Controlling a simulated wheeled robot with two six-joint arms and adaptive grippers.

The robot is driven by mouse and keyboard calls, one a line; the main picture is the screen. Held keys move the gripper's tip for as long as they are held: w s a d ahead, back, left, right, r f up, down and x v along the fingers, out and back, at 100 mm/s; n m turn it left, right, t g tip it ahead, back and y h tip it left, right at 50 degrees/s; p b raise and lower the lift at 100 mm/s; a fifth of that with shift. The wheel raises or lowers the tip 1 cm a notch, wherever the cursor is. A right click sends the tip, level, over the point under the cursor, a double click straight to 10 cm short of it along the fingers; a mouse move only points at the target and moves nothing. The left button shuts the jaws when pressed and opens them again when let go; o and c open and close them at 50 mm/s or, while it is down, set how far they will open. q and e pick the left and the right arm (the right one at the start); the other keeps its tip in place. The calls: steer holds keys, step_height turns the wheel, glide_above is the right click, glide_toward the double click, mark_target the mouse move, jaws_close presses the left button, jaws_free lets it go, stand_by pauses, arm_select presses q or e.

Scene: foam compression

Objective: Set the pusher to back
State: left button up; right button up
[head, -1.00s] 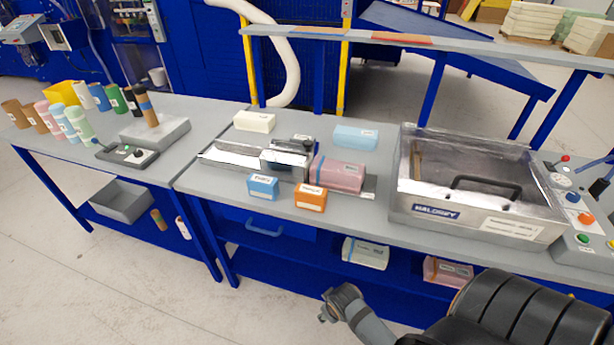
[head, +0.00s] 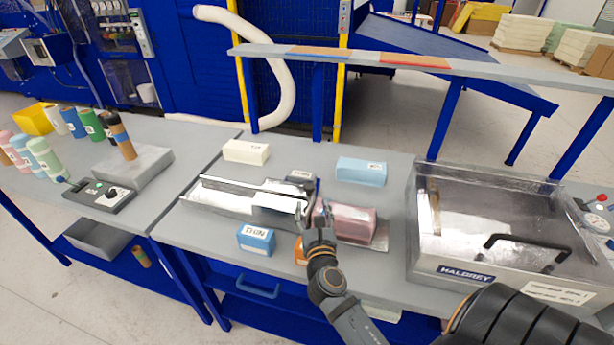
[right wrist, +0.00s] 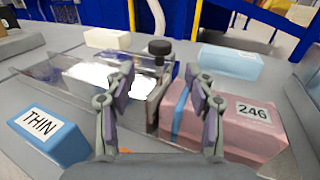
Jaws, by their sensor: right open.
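The metal compression fixture (head: 225,195) lies on the middle bench. Its shiny pusher block (head: 280,201) stands at the right end of the tray, close to the left end of the pink foam block (head: 356,222). In the right wrist view a black knob (right wrist: 159,47) tops the pusher's upright plate, and the pink block labelled 246 (right wrist: 225,125) is to its right. My right gripper (head: 318,208) is open and empty, just in front of the pusher and the pink block. In the right wrist view its fingers (right wrist: 160,75) frame the pusher's end. My left gripper is not in view.
A blue THIN block (head: 256,240) and a mostly hidden orange block (head: 300,252) lie in front. A cream block (head: 246,151) and a light blue block (head: 361,171) lie behind. A lidded clear-topped box (head: 470,270) stands at the right.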

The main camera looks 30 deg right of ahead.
mark_target(310, 190)
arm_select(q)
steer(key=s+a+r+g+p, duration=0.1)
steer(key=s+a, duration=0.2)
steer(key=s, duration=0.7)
arm_select(e)
steer(key=x, duration=0.2)
steer(key=r+x, duration=0.1)
steer(key=x, duration=0.2)
steer(key=shift+w+d+r+p, duration=0.1)
steer(key=shift+w+d+p, duration=0.05)
steer(key=shift+w+p, duration=0.15)
steer(key=shift+x, duration=1.25)
steer(key=shift+w, duration=0.1)
steer(key=shift+c, duration=0.6)
steer(key=c, duration=0.5)
steer(key=shift+c, duration=1.1)
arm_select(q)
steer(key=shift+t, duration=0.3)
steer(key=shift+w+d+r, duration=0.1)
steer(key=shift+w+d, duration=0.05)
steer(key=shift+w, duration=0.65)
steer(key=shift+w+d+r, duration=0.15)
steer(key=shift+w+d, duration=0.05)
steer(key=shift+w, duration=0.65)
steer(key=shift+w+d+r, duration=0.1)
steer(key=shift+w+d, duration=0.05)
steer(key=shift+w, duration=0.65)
arm_select(e)
jaws_close()
